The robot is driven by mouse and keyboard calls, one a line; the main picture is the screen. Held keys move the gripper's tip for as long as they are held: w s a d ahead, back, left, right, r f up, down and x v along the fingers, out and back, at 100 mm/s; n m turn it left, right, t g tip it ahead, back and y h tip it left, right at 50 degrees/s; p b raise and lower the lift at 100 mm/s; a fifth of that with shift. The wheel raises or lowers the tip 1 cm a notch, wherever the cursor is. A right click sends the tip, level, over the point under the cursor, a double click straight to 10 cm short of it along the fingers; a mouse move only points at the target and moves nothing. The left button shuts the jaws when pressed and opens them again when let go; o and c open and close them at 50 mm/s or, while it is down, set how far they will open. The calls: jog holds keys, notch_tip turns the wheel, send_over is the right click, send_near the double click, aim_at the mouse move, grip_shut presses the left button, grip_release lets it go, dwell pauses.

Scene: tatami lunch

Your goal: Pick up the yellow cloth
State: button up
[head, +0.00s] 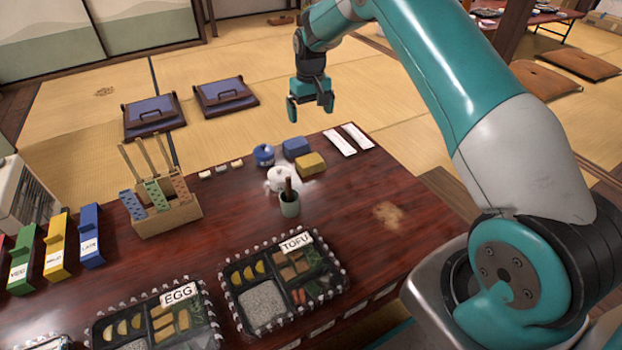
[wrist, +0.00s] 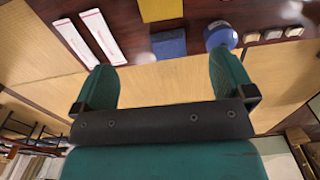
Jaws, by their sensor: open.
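The yellow cloth (head: 310,163) is a small folded block on the dark red table, near its far edge. It also shows at the top edge of the wrist view (wrist: 160,9), partly cut off. A similar blue cloth (head: 297,147) lies just beyond it. My gripper (head: 311,104) is open and empty, pointing down. In the head view it appears above and beyond the cloths, past the table's far edge. In the wrist view the yellow cloth lies ahead of the open fingers (wrist: 163,65), with the blue cloth (wrist: 168,44) between.
White chopstick packets (head: 347,139) lie right of the cloths. A blue pot (head: 264,155), a white teapot (head: 281,181) and a green cup (head: 290,206) stand left and in front. Bento trays (head: 262,308) fill the near side. The table right of the cup is mostly clear.

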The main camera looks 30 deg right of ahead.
jog(key=b, duration=0.5)
send_over(311, 160)
notch_tip(311, 160, down, 13)
jog(key=shift+d+r, duration=0.1)
notch_tip(311, 160, down, 5)
jog(key=b, duration=0.3)
jog(key=c, duration=0.6)
